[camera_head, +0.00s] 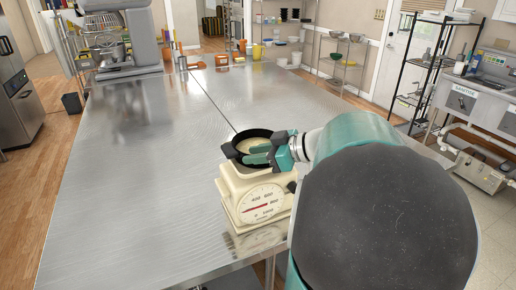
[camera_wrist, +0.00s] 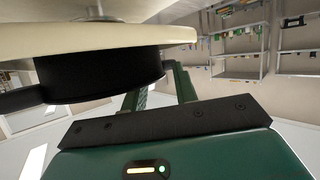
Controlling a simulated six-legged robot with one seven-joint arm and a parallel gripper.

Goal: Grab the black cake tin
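The black cake tin (camera_head: 231,150) is a round black pan with a pale inside. It sits upright on top of a cream kitchen scale (camera_head: 228,185) near the front right of the steel table. My gripper (camera_head: 257,154) reaches in from the right, its two green fingers over the tin's right part and apart from each other. The wrist view is upside down and shows the tin's black wall (camera_wrist: 105,72) against the scale's pale plate (camera_wrist: 100,35). There the open fingers (camera_wrist: 160,92) are close to the rim; I cannot tell whether they touch it. Part of the tin is hidden by my gripper.
The steel table (camera_head: 130,190) is clear to the left of the scale. A stand mixer (camera_head: 125,40) stands at the far left end. Small orange items (camera_head: 222,60) line the far edge. A black wire rack (camera_head: 425,75) and a sink stand beyond on the right.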

